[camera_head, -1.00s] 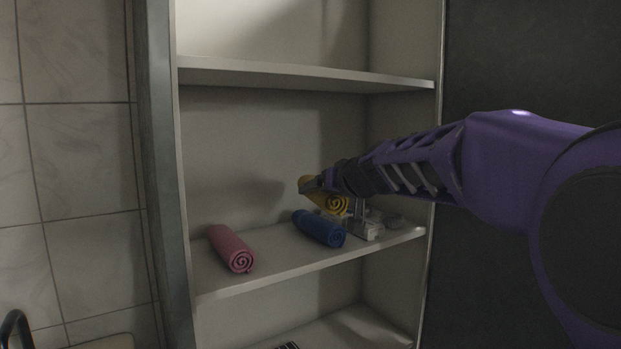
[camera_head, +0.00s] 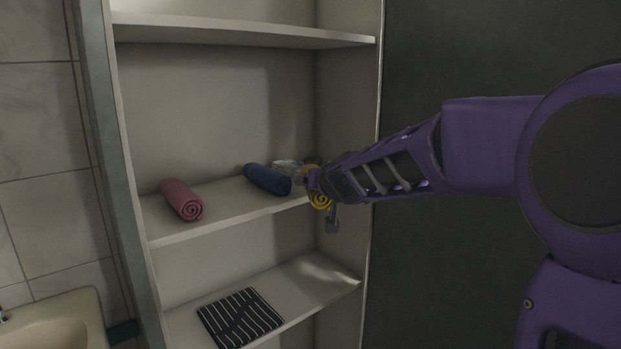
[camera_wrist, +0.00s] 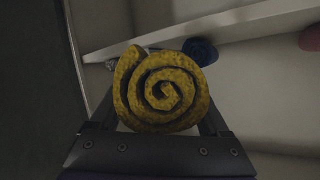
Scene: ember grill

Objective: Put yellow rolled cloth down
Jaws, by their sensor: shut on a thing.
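The yellow rolled cloth (camera_head: 318,199) is held in my gripper (camera_head: 314,183), which is shut on it. In the wrist view the cloth's spiral end (camera_wrist: 162,92) fills the middle, between the fingers of my gripper (camera_wrist: 160,120). In the head view the cloth is at the front right edge of the middle shelf (camera_head: 222,212), partly hidden by my gripper. I cannot tell whether it touches the shelf.
A blue rolled cloth (camera_head: 267,179) and a pink rolled cloth (camera_head: 181,200) lie on the middle shelf. A clear object (camera_head: 287,166) is behind my gripper. The lower shelf (camera_head: 318,275) holds a black striped cloth (camera_head: 240,317) and has bare room right of it. A basin (camera_head: 60,325) is at lower left.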

